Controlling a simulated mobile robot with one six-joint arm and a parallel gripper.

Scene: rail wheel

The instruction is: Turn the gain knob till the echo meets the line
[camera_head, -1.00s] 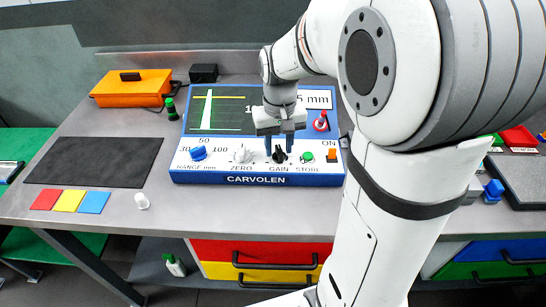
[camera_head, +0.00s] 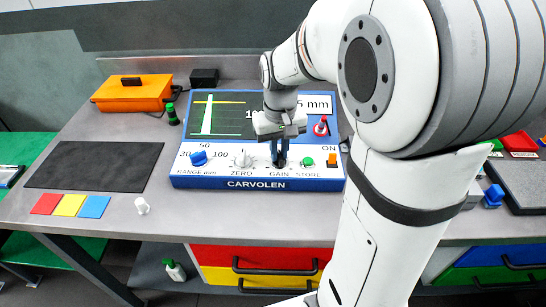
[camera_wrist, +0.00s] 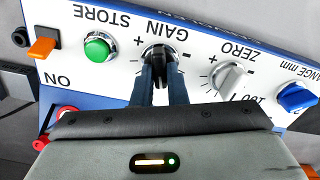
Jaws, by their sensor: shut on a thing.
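The blue CARVOLEN instrument (camera_head: 185,182) stands on the bench with a white control panel. Its screen (camera_head: 230,122) shows a tall green echo spike (camera_head: 207,118), whose tip appears slightly above the yellow line (camera_head: 232,102). The arm hides the screen's right part. The black GAIN knob (camera_wrist: 160,49) sits between the blue fingers of my gripper (camera_wrist: 160,62), which is shut on it. In the head view my gripper (camera_head: 280,152) points down over the GAIN knob and mostly covers it. The knob's pointer setting cannot be read.
The grey ZERO knob (camera_wrist: 229,78) and green STORE button (camera_wrist: 97,47) flank the GAIN knob closely. The blue RANGE knob (camera_head: 199,158), orange ON switch (camera_head: 332,160) and red-topped part (camera_head: 321,127) are nearby. An orange case (camera_head: 133,93) stands back left.

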